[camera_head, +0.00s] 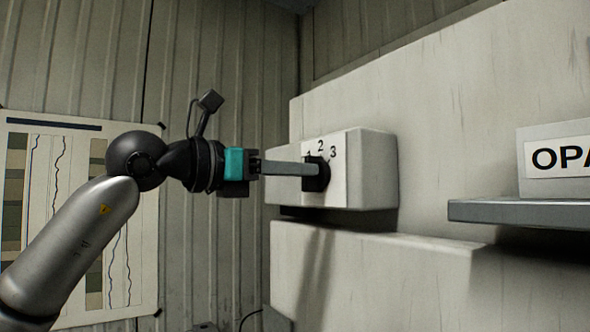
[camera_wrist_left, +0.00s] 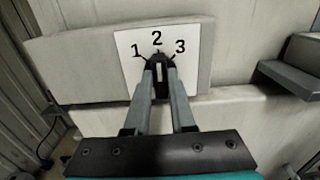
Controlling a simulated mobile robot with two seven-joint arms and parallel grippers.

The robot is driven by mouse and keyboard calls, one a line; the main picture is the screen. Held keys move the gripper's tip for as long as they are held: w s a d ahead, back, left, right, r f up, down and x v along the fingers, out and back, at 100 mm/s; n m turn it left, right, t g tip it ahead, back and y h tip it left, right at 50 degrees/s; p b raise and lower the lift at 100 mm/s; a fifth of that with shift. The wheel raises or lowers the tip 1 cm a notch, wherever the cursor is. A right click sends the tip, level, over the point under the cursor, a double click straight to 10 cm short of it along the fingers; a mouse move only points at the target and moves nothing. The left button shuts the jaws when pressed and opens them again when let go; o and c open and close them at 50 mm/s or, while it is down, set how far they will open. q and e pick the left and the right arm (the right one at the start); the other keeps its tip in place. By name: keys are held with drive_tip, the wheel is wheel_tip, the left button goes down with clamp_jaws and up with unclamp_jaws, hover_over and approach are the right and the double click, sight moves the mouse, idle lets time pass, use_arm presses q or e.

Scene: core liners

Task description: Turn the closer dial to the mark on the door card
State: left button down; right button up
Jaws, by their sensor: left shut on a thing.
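The closer dial is a black knob (camera_wrist_left: 158,64) with a white pointer line, on a white plate (camera_wrist_left: 124,42) marked 1, 2 and 3. In the left wrist view the pointer stands upright, toward the 2. In the head view the dial (camera_head: 323,180) sits on the front of a pale box. My left gripper (camera_head: 314,170) reaches it from the left; in the left wrist view its fingers (camera_wrist_left: 160,76) are shut on the knob, one on each side. I see no door card that I can identify. My right gripper is out of view.
The pale closer box (camera_head: 375,170) sticks out from a pale panel (camera_head: 440,100). To the right, a grey shelf (camera_head: 500,212) carries a box with a cut-off label (camera_head: 556,157) reading "OPA". A chart (camera_head: 20,230) hangs on the corrugated wall at left.

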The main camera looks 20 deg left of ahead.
use_arm(q)
drive_tip(key=shift+n, duration=0.3)
drive_tip(key=shift+w+a+n+b, duration=0.1)
drive_tip(key=shift+n+b, duration=0.4)
drive_tip(key=shift+n, duration=1.55)
drive_tip(key=shift+a+n+b, duration=0.1)
drive_tip(key=shift+n+b, duration=0.4)
drive_tip(key=shift+n, duration=1.55)
drive_tip(key=c, duration=0.8)
unclamp_jaws()
drive_tip(key=shift+o, duration=0.2)
